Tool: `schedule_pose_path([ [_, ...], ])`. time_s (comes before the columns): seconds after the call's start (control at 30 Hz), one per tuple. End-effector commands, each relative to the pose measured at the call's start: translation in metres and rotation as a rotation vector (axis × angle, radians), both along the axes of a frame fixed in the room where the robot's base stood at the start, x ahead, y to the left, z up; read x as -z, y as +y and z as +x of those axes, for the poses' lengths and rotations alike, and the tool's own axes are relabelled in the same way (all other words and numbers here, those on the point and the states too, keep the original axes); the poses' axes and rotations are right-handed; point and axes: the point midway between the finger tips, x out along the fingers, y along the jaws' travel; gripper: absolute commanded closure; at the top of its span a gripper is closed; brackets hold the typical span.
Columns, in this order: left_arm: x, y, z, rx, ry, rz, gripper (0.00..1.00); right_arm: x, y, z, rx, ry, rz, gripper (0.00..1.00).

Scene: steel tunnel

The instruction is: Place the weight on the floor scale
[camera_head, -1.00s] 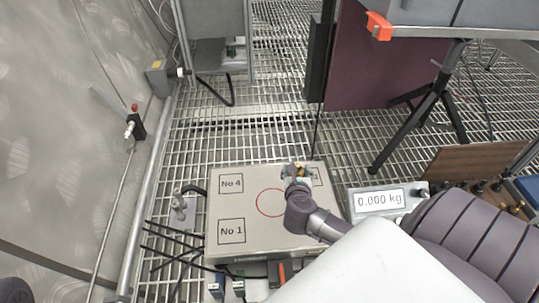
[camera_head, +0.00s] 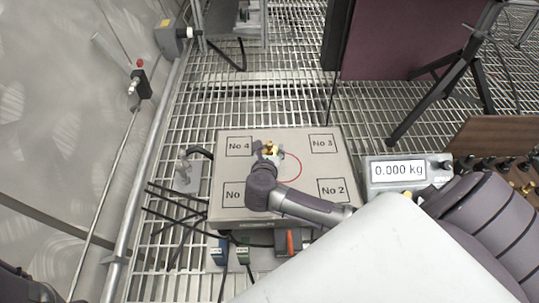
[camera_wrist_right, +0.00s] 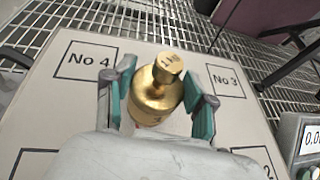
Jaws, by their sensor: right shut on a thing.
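The brass weight (camera_wrist_right: 154,94) with a knob on top is between the teal-padded fingers of my right gripper (camera_wrist_right: 160,100) in the right wrist view. In the head view the right gripper (camera_head: 268,152) and the weight (camera_head: 270,147) are over the floor scale (camera_head: 330,150), inside or above the left part of its red circle. I cannot tell whether the weight touches the plate. The scale plate has corner squares marked No 1 to No 4; No 1 is partly covered by my arm. The display (camera_head: 398,170) reads 0.000 kg. My left gripper is not in view.
A wooden rack (camera_head: 490,140) with several dark and brass weights stands at the right. Cables and small connectors (camera_head: 243,252) lie in front of the scale. A black tripod (camera_head: 440,80) stands behind on the grating. A grey wall is at the left.

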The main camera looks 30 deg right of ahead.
Motion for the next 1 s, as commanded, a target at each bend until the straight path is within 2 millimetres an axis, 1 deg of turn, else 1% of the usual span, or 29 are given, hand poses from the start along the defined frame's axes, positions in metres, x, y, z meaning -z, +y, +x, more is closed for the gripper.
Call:
schedule_pose_path([
  [0.03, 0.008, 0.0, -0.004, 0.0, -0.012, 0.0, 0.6, 0.009, -0.001, 0.002, -0.001, -0.006, -0.005, 1.0],
  [0.1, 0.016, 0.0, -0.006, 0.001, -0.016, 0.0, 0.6, 0.019, -0.001, 0.002, -0.001, -0.007, -0.004, 1.0],
  [0.2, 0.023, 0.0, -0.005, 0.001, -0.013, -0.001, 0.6, 0.027, -0.001, 0.002, -0.001, -0.007, -0.004, 1.0],
  [0.47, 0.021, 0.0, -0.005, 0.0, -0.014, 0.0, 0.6, 0.025, -0.001, 0.001, 0.0, -0.007, -0.002, 1.0],
  [0.6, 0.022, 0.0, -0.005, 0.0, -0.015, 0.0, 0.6, 0.028, -0.001, 0.001, 0.0, -0.006, -0.001, 1.0],
  [0.63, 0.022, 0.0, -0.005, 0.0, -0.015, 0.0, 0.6, 0.031, 0.0, 0.0, 0.0, 0.001, 0.001, 0.42],
  [0.77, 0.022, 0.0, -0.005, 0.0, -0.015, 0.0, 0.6, 0.031, 0.0, 0.0, 0.0, 0.001, 0.001, 0.2],
  [1.0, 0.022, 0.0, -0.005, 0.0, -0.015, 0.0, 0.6, 0.031, 0.0, 0.0, 0.0, 0.0, 0.0, 0.2],
])
